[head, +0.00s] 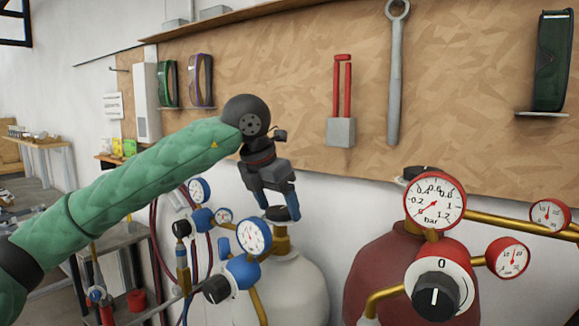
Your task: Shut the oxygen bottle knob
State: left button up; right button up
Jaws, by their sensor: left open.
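The oxygen bottle (290,290) is pale grey-white, with a brass valve (281,240) and a blue regulator (243,272). My left gripper (279,205) is open and points down at the knob from above. Its blue-tipped fingers are at the knob, one clearly at its right side. The far finger is partly hidden, so I cannot tell whether they touch the knob. My right gripper is not in view.
A dark red bottle (375,272) with red gauges, brass pipes and a large black dial (436,298) stands close on the right. A wooden tool board (300,110) is behind. Hoses and a grey table (115,240) are at the left.

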pick_arm(q)
jog(key=shift+s+d+r+n+y+p, duration=0.1)
jog(key=shift+r+n+y+p, duration=0.2)
jog(key=shift+n+p, duration=0.45)
jog(key=n+y+p, duration=0.1)
jog(key=n+p, duration=0.2)
jog(key=p, duration=0.1)
jog(key=n+t+y+p, duration=0.1)
jog(key=n+p, duration=0.2)
jog(key=shift+s+d+p, duration=0.1)
jog(key=shift+d+p, duration=0.1)
jog(key=shift+p, duration=0.15)
jog(key=n+p, duration=0.2)
jog(key=p, duration=0.2)
jog(key=n+y+p, duration=0.1)
jog(key=n+p, duration=0.1)
jog(key=p, duration=0.3)
jog(key=n+y+p, duration=0.1)
jog(key=n+p, duration=0.1)
jog(key=p, duration=0.3)
jog(key=shift+d, duration=0.25)
jog(key=n+p, duration=0.1)
jog(key=p, duration=0.1)
jog(key=shift+y+p, duration=0.4)
jog(key=b+v, duration=0.3)
jog(key=v, duration=0.4)
jog(key=shift+b, duration=0.3)
jog(key=shift+d+r, duration=0.1)
jog(key=shift+r, duration=0.05)
